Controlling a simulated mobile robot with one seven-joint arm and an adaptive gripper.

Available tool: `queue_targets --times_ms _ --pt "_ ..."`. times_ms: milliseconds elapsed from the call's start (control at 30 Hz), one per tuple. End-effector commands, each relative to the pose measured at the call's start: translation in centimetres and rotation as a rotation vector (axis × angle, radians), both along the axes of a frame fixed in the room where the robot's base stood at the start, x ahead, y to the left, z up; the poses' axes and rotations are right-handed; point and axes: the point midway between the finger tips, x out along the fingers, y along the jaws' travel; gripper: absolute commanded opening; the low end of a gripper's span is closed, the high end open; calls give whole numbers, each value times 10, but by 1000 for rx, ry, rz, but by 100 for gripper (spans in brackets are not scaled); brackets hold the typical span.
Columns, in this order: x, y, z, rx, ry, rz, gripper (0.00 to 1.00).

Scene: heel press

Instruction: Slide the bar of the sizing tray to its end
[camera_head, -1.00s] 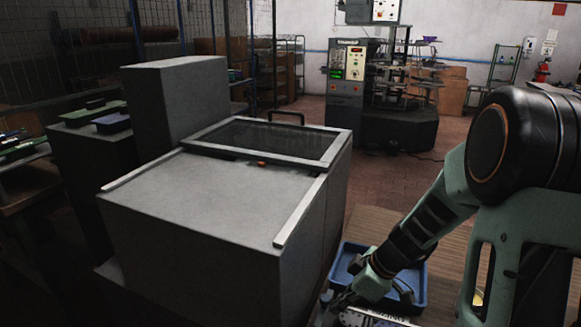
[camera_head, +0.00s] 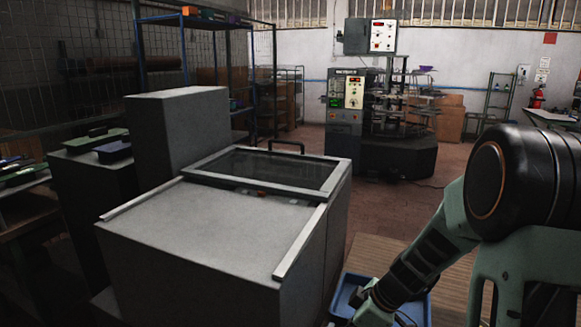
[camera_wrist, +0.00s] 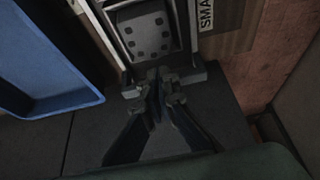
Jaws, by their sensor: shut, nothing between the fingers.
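In the wrist view the sizing tray (camera_wrist: 146,30) shows at the top as a grey frame around a dark plate with several small holes. A white label (camera_wrist: 207,14) starting "SMA" is beside it. A grey crosspiece (camera_wrist: 193,77), which looks like the bar, runs across the near end of the plate. My gripper (camera_wrist: 161,78) is shut and empty, its fingertips at this crosspiece. I cannot tell whether they touch it. The tray and my fingertips are out of the head view.
A blue bin (camera_wrist: 45,55) lies left of the sizing tray; it also shows in the head view (camera_head: 344,297). A large grey cabinet (camera_head: 205,230) with a framed dark lid stands left of my arm. A machine (camera_head: 345,95) stands at the back.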

Motion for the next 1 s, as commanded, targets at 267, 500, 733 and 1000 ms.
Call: queue_targets --times_ms 267,500,733,1000 --pt "0 0 0 0 0 0 0" --pt "2 4 -1 0 0 1 0" --pt "5 10 0 -1 -1 0 0" --pt "1 1 16 -1 -2 -1 0"
